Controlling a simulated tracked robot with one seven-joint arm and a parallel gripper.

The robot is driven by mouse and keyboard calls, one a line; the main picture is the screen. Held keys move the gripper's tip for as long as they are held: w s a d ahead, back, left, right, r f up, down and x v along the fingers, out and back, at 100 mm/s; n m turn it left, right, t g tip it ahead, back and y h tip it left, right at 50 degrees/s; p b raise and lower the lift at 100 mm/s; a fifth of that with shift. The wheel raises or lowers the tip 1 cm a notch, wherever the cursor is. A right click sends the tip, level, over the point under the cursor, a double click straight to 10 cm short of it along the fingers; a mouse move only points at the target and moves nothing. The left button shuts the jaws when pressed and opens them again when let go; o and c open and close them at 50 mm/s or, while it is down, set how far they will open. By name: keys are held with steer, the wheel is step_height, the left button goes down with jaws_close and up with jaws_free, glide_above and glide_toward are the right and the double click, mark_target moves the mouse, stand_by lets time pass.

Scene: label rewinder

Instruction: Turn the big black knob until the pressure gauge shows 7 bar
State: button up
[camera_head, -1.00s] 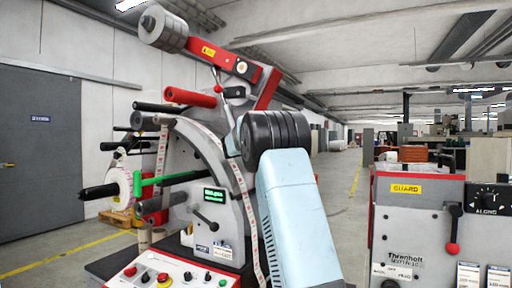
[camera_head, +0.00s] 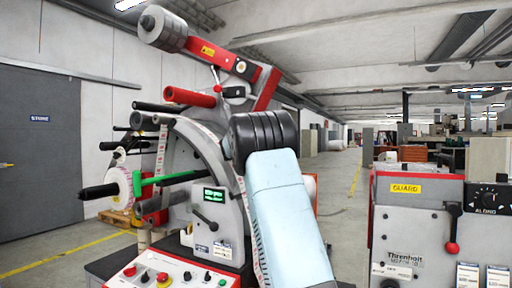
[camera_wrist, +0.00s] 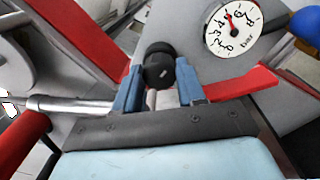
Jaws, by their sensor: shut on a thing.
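The pressure gauge (camera_wrist: 234,32) is up and right of the knob, a white dial marked bar. Its red needle points between the 4 and the 6, roughly at 5; the small scale makes the exact value hard to read. In the head view my arm hides the knob, the gauge and my gripper.
A red bar (camera_wrist: 240,84) lies right of the knob, and a blue ball-shaped part (camera_wrist: 306,25) is beyond the gauge. The rewinder's control panel (camera_head: 172,272) and a guard cabinet (camera_head: 415,225) flank my arm. Open floor lies behind.

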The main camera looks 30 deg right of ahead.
steer(key=shift+w+a+f+m, duration=0.1)
steer(key=shift+f+m, duration=0.1)
steer(key=shift+m, duration=1.75)
steer(key=shift+f+m, duration=0.15)
steer(key=shift+m, duration=1.8)
steer(key=shift+f, duration=0.1)
steer(key=o, duration=1.1)
steer(key=shift+r, duration=0.25)
steer(key=shift+c, duration=0.2)
steer(key=v, duration=1.3)
steer(key=shift+a+f, duration=0.15)
steer(key=shift+a, duration=0.25)
